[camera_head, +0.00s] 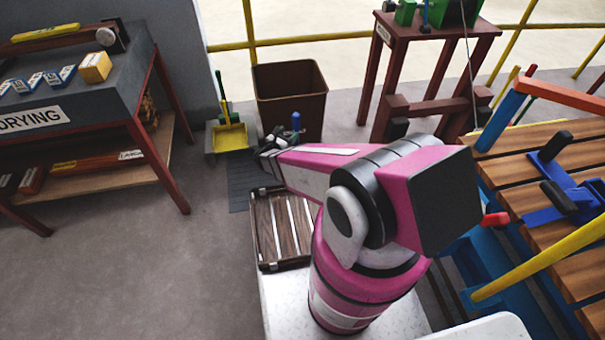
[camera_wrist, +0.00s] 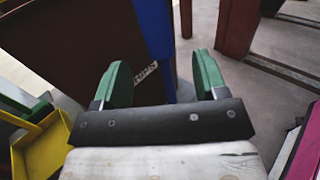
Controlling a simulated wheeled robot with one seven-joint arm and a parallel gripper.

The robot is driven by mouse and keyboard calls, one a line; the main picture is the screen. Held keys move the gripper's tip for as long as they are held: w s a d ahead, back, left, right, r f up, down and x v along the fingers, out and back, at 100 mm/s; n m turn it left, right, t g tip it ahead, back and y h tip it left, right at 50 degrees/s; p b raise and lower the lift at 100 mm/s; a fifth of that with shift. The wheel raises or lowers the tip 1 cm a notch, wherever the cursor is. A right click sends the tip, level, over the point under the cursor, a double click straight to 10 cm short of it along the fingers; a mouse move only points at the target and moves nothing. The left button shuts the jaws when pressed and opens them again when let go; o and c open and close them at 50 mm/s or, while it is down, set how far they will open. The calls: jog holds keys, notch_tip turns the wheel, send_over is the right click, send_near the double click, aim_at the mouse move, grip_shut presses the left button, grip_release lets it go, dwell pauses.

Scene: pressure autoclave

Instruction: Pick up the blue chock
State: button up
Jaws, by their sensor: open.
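A small blue piece (camera_head: 296,121) shows just above my gripper in the head view, against the front of the brown bin. In the wrist view a tall blue surface (camera_wrist: 156,35) stands beyond and between my green fingertips. I cannot tell for certain that either is the chock, or that both are the same thing. My gripper (camera_wrist: 160,77) is open, with nothing visible held between its fingers. In the head view my gripper (camera_head: 268,150) is in front of the bin, partly hidden by my wrist.
The brown bin (camera_head: 290,82) stands close ahead, with a yellow dustpan (camera_head: 230,138) left of it. A red-legged stand (camera_head: 435,30) is behind right. A slatted wooden bench (camera_head: 550,180) with blue clamps is at right.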

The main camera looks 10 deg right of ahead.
aim_at(294, 127)
jog(key=x, duration=0.3)
jog(key=shift+w+d, duration=0.2)
jog(key=shift+w, duration=0.05)
jog(key=shift+r+x, duration=0.15)
jog(key=shift+x, duration=1.25)
jog(key=shift+r+x, duration=0.1)
jog(key=shift+x, duration=1.3)
jog(key=shift+a+r, duration=0.1)
grip_shut()
